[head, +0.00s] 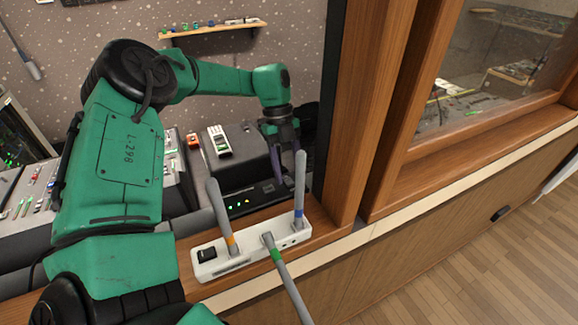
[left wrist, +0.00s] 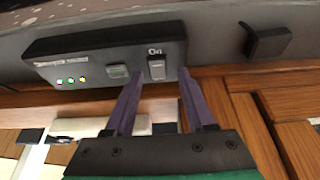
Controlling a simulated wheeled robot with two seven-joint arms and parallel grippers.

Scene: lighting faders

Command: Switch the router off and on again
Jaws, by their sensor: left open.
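A black box with small lit lights, which looks like the router (head: 262,195), sits behind a white strip in the head view. In the left wrist view the box (left wrist: 105,52) shows green and yellowish lights, a green button (left wrist: 118,71) and a pale rocker switch (left wrist: 157,68) under the word "On". My left gripper (head: 285,150) is at the right end of the box. It is open and empty, its purple fingers (left wrist: 160,82) on either side of the switch; whether they touch the box I cannot tell. My right gripper is not in view.
A wooden window frame (head: 345,110) rises close to the right. Fader desks (head: 180,180) lie left.

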